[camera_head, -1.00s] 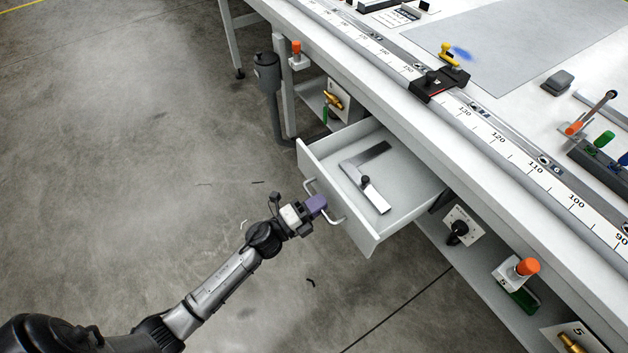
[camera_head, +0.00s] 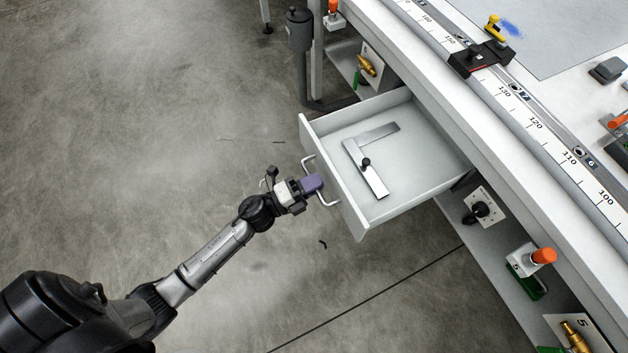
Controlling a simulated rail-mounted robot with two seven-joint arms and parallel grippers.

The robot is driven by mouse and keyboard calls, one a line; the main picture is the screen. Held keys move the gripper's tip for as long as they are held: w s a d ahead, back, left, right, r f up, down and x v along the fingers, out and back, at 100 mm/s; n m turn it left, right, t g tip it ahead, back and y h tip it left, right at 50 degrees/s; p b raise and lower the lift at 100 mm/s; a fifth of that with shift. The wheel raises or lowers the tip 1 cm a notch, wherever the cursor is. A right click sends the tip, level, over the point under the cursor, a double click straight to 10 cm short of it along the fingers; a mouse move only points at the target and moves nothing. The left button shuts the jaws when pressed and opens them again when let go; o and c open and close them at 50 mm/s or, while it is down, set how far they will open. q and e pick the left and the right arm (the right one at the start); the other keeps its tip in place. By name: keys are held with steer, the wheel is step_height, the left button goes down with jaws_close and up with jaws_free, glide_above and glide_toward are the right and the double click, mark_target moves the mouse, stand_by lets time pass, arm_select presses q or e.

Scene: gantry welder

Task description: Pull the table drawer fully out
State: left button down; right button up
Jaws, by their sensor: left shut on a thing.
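The light grey table drawer (camera_head: 339,186) stands well out from under the table edge. The drawer's front has a pale bar handle (camera_head: 328,201). My left gripper (camera_head: 314,184) is shut on the handle, its purple fingers hiding the middle of the bar. My right gripper is not in view.
The white worktable (camera_head: 490,125) with a numbered ruler rail runs diagonally at the right. Below it, a lower shelf (camera_head: 493,268) holds orange-capped and brass fittings. A dark grey post (camera_head: 303,50) stands beyond the drawer. The concrete floor (camera_head: 130,130) at left is clear.

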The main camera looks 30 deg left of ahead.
arm_select(q)
steer(key=c, duration=1.2)
jaws_free()
steer(key=p+v, duration=0.1)
steer(key=v, duration=1.2)
steer(key=shift+s+a, duration=0.2)
steer(key=shift+s, duration=0.2)
